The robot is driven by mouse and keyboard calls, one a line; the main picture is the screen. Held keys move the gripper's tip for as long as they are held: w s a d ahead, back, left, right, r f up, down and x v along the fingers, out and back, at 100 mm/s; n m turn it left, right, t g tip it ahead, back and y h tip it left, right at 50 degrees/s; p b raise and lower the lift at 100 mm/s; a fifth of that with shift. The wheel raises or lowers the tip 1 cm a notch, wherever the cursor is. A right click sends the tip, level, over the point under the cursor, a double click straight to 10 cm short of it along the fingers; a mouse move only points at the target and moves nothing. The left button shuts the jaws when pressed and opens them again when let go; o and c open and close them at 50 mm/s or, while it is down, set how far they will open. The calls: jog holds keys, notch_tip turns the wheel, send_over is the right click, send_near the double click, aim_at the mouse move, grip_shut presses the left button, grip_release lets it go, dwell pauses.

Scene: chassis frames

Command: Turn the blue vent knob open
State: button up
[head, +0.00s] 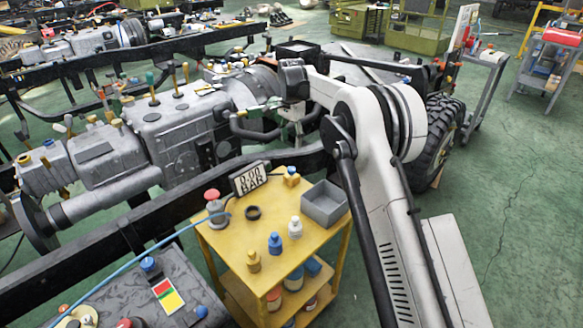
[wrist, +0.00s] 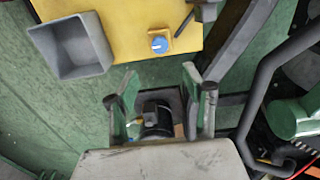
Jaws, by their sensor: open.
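A round blue knob (wrist: 159,44) with a pale mark on its face sits on a small yellow block near the edge of the yellow cart top in the wrist view. In the head view the small yellow block (head: 291,178) stands at the cart's back edge, beside the grey bin; its knob is too small to read clearly. My gripper (wrist: 160,74) is open and empty, its two fingers spread and apart from the knob. In the head view my gripper (head: 291,136) hangs beyond the cart's back edge, near the chassis.
The yellow cart (head: 220,238) also bears a grey bin (head: 325,204), a 0.00 BAR display (head: 249,179), a red-topped button (head: 213,203), a black ring and several small bottles. A black chassis rail runs behind it. Another blue knob (head: 150,265) is on the dark bench at left.

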aim_at(292, 168)
notch_tip(292, 168, down, 13)
jog(key=shift+r+b, duration=0.1)
jog(key=shift+b, duration=0.3)
grip_shut()
